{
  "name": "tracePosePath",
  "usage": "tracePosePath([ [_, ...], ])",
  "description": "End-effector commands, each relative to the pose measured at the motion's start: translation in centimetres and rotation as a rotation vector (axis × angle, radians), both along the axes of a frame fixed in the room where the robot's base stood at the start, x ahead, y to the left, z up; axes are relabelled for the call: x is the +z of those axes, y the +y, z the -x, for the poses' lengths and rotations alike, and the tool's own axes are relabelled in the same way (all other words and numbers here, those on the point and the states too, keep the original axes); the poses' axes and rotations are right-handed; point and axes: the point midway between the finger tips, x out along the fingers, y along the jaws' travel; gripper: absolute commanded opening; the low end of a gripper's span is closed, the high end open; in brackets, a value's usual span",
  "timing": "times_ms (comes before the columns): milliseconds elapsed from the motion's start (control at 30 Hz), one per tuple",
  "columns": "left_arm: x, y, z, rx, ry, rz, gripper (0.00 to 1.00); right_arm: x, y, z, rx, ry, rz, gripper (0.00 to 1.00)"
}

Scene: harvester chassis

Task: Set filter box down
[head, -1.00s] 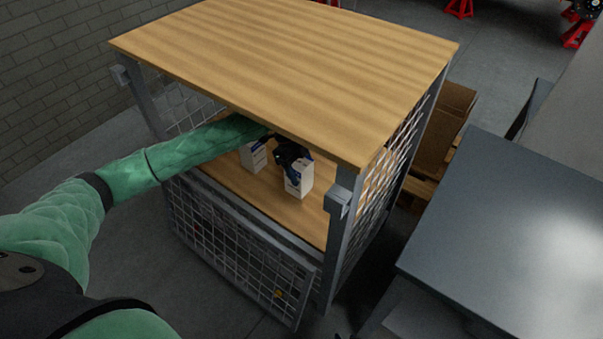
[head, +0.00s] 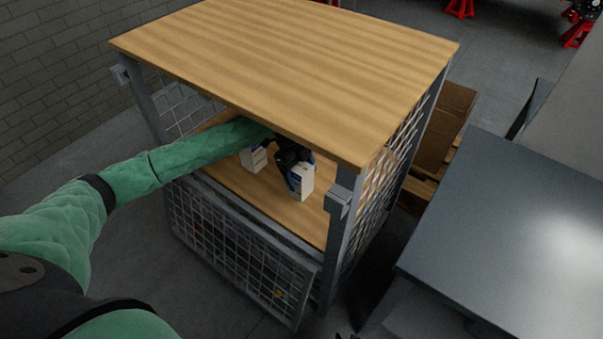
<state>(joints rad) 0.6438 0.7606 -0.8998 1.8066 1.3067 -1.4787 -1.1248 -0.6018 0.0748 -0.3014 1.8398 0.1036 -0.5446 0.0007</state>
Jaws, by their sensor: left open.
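A white and blue filter box (head: 302,183) stands upright on the wooden shelf (head: 240,188) inside the mesh cage. My left gripper (head: 293,172) reaches in under the wooden top and is at this box, dark fingers against its upper left side. Its jaws are open; the far side of the box and part of the fingers are hidden. A second white and blue box (head: 252,159) stands to the left on the same shelf, partly behind my arm. My right gripper is not in view.
The cage's wooden top (head: 290,70) overhangs the shelf close above my arm. The mesh front panel (head: 245,255) hangs lowered below the shelf edge. A grey table (head: 510,220) stands at right, with cardboard boxes (head: 445,130) behind the cage. The shelf front is clear.

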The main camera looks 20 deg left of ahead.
Motion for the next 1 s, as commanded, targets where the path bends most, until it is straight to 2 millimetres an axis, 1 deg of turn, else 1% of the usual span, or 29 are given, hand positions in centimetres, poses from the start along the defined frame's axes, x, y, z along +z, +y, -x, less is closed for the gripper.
tracePosePath([
  [167,1.4,0.5,-0.3,0.001,-0.002,0.000,0.81,0.1,0.0,0.1,0.000,0.001,0.000,0.36],
  [500,5.9,2.3,-0.9,0.000,-0.001,0.000,0.81,0.2,0.0,0.4,0.001,0.005,0.000,0.36],
  [600,6.7,2.6,-1.0,-0.001,-0.001,0.000,0.81,0.2,0.0,0.4,0.001,0.005,0.000,0.36],
  [1000,6.9,2.7,-1.0,0.000,0.000,0.000,0.81,0.3,0.0,0.1,0.001,0.003,0.000,0.36],
])
